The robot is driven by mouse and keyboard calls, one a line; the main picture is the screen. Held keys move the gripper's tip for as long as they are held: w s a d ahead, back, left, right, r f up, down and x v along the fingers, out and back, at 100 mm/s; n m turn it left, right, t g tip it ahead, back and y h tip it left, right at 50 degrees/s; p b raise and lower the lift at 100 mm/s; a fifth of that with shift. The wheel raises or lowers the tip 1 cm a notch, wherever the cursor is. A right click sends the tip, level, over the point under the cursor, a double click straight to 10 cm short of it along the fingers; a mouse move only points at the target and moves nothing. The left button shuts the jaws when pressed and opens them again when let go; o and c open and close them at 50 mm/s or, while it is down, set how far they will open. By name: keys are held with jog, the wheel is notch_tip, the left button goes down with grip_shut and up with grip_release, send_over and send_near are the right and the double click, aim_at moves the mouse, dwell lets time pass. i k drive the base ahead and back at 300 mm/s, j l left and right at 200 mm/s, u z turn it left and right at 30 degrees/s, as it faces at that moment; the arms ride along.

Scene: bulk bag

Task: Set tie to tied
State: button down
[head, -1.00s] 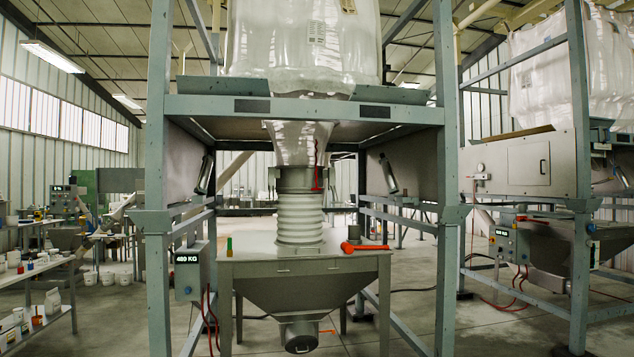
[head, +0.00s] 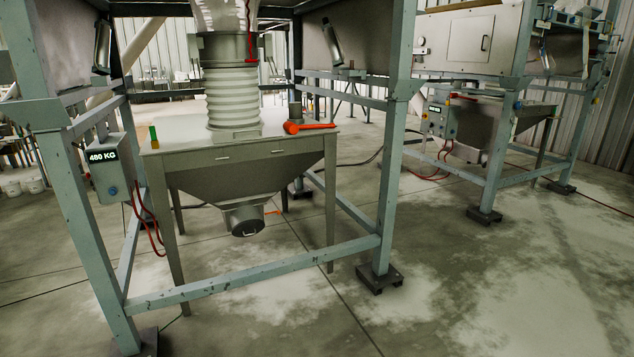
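The tie looks to be the red cord (head: 250,35) hanging at the right side of the bag's spout, above the grey clamp ring. The white translucent spout (head: 222,16) enters the top of the clamp ring (head: 228,48); its upper part is cut off by the frame. Whether the cord is tied or loose is too small to tell. A white ribbed bellows (head: 233,97) runs from the ring down to the hopper table (head: 240,155). My gripper does not show in the head view.
A scale box (head: 110,165) reads 480 KG.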

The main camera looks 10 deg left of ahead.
aim_at(251, 61)
jog(key=i+j+u, duration=0.4)
jog(key=i, duration=0.4)
jog(key=i+u, duration=0.35)
jog(key=i, duration=0.5)
jog(key=i+z, duration=0.2)
jog(key=i, duration=0.35)
jog(key=i+j+z, duration=0.2)
jog(key=i, duration=0.35)
jog(key=i+j+z, duration=0.2)
jog(key=i, duration=0.3)
jog(key=i+j+z, duration=0.25)
jog(key=i, duration=0.25)
jog(key=j, duration=0.1)
